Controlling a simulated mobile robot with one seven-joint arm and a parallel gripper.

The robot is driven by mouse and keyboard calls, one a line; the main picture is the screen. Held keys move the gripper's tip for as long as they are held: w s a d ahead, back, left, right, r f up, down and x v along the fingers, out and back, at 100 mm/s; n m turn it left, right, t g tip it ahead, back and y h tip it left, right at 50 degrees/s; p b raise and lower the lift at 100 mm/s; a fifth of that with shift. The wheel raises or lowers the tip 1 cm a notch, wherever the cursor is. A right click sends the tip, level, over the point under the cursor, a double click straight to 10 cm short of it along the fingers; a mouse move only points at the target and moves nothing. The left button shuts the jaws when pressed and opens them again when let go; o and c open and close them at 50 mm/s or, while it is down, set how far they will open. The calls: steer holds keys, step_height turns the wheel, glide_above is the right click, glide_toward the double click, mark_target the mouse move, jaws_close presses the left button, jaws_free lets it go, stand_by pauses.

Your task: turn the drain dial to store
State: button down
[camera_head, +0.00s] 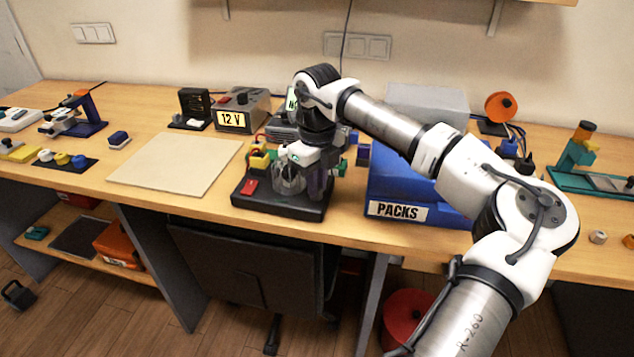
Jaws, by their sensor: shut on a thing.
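A small bench device on a black base (268,205) stands near the front edge of the bench. It carries a red switch (249,186), yellow and green parts and a clear rounded part. My gripper (297,178) points down onto this device from above, among its clear and grey parts. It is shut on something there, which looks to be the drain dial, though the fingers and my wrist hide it. The dial's pointer and its store marking cannot be made out.
A blue bin labelled PACKS (395,208) stands just right of the device, under my arm. A pale board (175,167) lies to the left. A 12 V supply (240,112) stands behind. Green parts (339,166) stick out right of my gripper.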

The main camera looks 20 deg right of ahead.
steer(key=c, duration=1.4)
jaws_free()
steer(key=shift+c, duration=0.2)
steer(key=shift+r, duration=0.1)
step_height(320, 180, up, 14)
steer(key=b, duration=0.1)
steer(key=shift+b, duration=0.35)
